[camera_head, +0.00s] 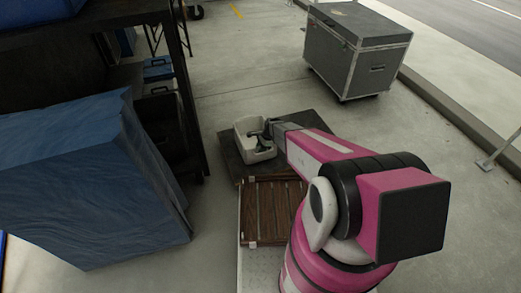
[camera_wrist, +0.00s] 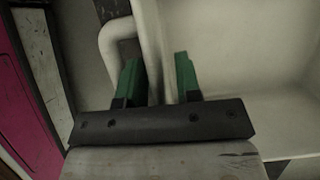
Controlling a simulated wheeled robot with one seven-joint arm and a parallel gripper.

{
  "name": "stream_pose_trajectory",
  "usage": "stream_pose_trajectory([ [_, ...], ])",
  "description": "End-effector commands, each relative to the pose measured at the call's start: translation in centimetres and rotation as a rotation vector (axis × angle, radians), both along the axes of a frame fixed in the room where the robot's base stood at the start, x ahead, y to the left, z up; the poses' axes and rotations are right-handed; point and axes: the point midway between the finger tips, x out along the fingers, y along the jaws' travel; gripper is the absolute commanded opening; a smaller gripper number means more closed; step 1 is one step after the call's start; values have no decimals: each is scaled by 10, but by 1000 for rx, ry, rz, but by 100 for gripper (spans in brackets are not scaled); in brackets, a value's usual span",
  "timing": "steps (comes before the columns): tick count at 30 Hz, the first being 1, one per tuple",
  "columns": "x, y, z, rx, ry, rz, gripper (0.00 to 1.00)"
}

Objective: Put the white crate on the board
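The white crate (camera_head: 257,151) is an open box near the middle of the head view, over a dark flat board (camera_head: 228,158). Whether its base touches that board cannot be seen. My gripper (camera_head: 266,133) reaches the crate's right side from my arm. In the wrist view, the green fingers of my gripper (camera_wrist: 160,78) stand on either side of the white crate's wall (camera_wrist: 158,35) and appear shut on it. The crate's pale inside (camera_wrist: 225,50) fills the right of that view.
A brown slatted wooden panel (camera_head: 265,212) lies in front of the dark board. A blue-wrapped block (camera_head: 90,180) and a dark shelf (camera_head: 60,75) stand at left. A grey case (camera_head: 355,50) stands at back right. Concrete floor (camera_head: 250,75) behind the crate is clear.

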Motion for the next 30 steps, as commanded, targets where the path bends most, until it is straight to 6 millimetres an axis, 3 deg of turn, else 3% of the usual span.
stream_pose_trajectory([
  [5, 2, -8, 22, 1, -2, -1, 32],
  [15, 9, -32, 84, 1, -2, -1, 32],
  [23, 13, -43, 109, -1, 0, 0, 32],
  [26, 8, -47, 120, -4, -12, 25, 32],
  [30, -23, -62, 159, -32, -83, 177, 32],
])
